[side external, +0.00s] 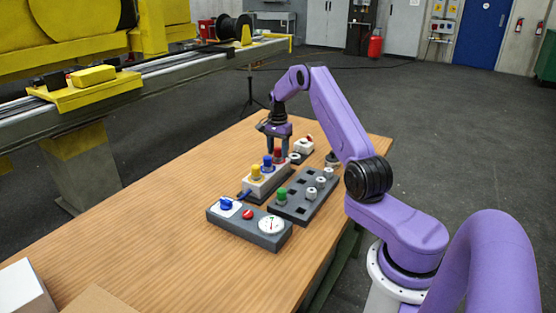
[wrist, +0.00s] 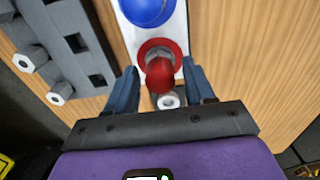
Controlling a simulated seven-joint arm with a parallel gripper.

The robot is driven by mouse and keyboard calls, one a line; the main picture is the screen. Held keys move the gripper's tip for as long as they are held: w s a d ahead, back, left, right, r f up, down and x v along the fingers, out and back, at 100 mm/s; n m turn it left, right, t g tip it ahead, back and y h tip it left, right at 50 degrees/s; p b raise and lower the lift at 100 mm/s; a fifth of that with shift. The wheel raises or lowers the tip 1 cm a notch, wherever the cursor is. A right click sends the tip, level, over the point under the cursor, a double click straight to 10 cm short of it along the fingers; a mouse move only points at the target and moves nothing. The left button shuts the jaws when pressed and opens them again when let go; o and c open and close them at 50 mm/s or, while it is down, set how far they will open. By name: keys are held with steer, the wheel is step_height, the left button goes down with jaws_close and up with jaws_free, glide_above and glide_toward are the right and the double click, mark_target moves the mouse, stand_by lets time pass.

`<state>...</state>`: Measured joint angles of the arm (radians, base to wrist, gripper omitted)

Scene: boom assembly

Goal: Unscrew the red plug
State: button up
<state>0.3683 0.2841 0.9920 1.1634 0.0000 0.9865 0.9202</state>
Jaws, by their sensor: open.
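The red plug (wrist: 160,74) stands at the end of a white block (wrist: 183,42), seated in a ring. In the side external view the red plug (side external: 278,154) is partly hidden by my gripper (side external: 277,150). In the wrist view my gripper (wrist: 160,82) is open, with one blue-grey finger on each side of the red plug and visible gaps between. The plug seems to lie between the fingers, untouched; I cannot tell the exact height of the fingertips against it.
A blue plug (side external: 267,161) and a yellow plug (side external: 256,173) share the block. A dark plate (side external: 300,205) with a green plug (side external: 281,196) and pale nuts lies beside it. A grey panel (side external: 240,228) sits in front. The wooden table (side external: 150,220) is clear at left.

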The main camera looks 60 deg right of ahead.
jaws_close()
steer(key=n, duration=0.5)
steer(key=shift+n, duration=0.4)
steer(key=n, duration=0.6)
steer(key=shift+r, duration=0.1)
steer(key=shift+n, duration=0.3)
